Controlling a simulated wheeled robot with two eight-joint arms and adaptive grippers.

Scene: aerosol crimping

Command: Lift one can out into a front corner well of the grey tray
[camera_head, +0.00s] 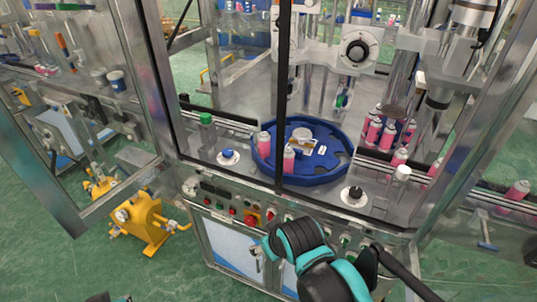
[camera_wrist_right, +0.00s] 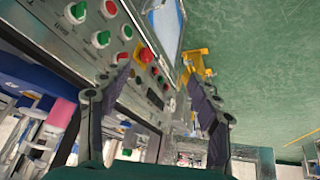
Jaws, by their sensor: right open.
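Pink cans stand in the blue round turntable (camera_head: 318,176) in the head view. One can (camera_head: 289,159) is near its front left and another (camera_head: 264,141) is at its left rim. Several more pink cans (camera_head: 373,131) stand inside the machine to the right. My right gripper (camera_wrist_right: 158,73) is open and empty in the wrist view, its fingers in front of the machine's button panel. A pink shape (camera_wrist_right: 62,112), apparently a can, shows at left there. In the head view my right arm reaches in front of the cabinet; its fingers cannot be made out. I cannot identify the grey tray.
The control panel (camera_head: 228,207) with buttons runs along the machine's front. A dark vertical frame post (camera_head: 282,90) stands before the turntable. An open glazed door (camera_head: 75,130) is at left. A yellow pump-like unit (camera_head: 146,220) stands on the green floor, which has free room.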

